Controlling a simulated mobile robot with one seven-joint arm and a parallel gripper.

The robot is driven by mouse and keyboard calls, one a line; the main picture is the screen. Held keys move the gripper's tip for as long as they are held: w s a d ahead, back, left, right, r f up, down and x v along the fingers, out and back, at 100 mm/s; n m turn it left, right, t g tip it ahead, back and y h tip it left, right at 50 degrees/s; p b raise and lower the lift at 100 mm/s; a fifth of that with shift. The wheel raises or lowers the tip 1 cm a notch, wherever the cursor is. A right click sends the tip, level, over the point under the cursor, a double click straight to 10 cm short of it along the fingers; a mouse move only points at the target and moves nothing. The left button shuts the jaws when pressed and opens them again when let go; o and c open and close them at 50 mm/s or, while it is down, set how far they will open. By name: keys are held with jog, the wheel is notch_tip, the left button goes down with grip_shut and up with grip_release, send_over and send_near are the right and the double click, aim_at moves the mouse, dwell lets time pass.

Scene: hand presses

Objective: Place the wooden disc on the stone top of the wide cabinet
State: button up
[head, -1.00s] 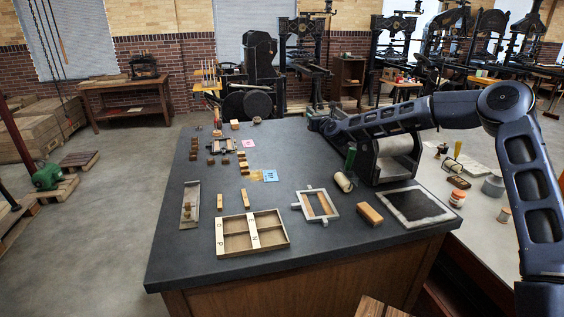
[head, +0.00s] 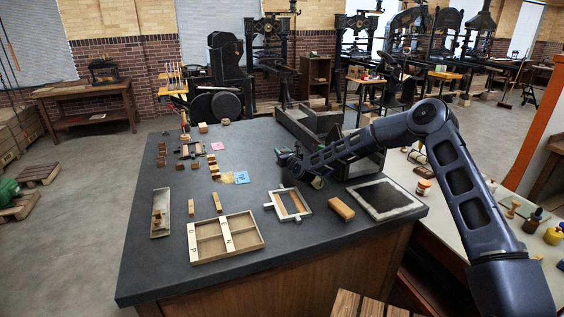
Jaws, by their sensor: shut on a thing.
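The wide cabinet, with a dark grey stone top (head: 315,242) and wooden sides (head: 290,289), fills the middle of the head view. My arm reaches over it from the right. My gripper (head: 289,166) is at the arm's far end, above the top's right half, behind the small grey frame. It is small and dark there, and the arm partly covers it. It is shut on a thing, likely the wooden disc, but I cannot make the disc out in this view. I cannot tell how high the gripper is above the stone.
On the top are a divided wooden tray (head: 228,239), a grey frame (head: 289,204), a wooden block (head: 341,209), a dark slab (head: 384,199) and several small blocks at the left. A dark press (head: 310,125) stands behind my arm. The top's front left is bare.

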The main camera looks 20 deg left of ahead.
aim_at(284, 151)
jog(key=shift+f, duration=2.3)
jog(key=shift+f, duration=0.1)
jog(key=o, duration=1)
jog(key=v, duration=0.4)
jog(key=shift+s+d, duration=0.15)
jog(key=shift+d, duration=0.05)
notch_tip(284, 151, up, 6)
jog(key=shift+s+d+r, duration=0.1)
jog(key=shift+s+d, duration=0.05)
jog(key=shift+r, duration=0.5)
